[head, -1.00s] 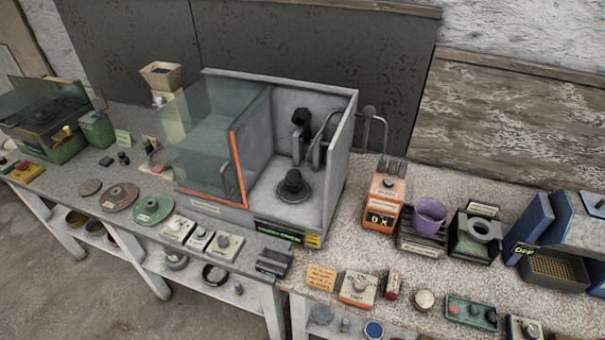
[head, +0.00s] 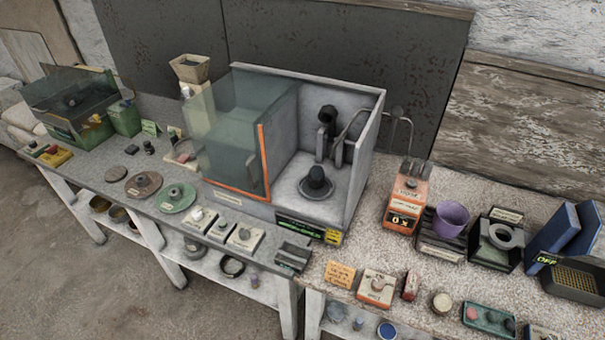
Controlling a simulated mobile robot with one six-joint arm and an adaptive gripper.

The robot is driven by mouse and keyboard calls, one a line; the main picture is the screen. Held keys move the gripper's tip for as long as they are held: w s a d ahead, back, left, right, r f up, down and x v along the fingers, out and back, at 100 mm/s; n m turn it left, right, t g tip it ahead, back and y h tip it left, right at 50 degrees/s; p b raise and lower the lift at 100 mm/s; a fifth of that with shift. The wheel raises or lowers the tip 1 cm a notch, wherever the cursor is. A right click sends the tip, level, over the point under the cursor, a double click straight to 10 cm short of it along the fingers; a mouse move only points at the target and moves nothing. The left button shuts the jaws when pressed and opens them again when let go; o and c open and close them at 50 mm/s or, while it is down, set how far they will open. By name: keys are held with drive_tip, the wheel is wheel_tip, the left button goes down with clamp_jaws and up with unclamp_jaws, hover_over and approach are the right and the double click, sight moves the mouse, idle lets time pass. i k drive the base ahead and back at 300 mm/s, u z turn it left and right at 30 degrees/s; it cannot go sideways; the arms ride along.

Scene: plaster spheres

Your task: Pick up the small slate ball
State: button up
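I cannot say for sure which thing is the small slate ball. A dark, rounded knob-like thing (head: 316,178) sits on a round grey plate (head: 330,194) inside the open-fronted booth (head: 357,155). Small dark rounded pieces also show on the brown disc (head: 131,191) and the green disc (head: 185,203) at the left, too small to make out well. My gripper is not in view.
The booth has a glass panel with an orange edge (head: 265,165) at its left. An orange box (head: 407,201), a purple cup (head: 451,217) and a dark ring holder (head: 498,240) stand right of it. Several small labelled boxes line the front edge. Grey floor (head: 90,285) is clear at lower left.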

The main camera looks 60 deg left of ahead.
sight(316, 173)
drive_tip(key=k, duration=1.65)
drive_tip(key=u, duration=0.75)
drive_tip(key=i, duration=1)
drive_tip(key=u, duration=0.05)
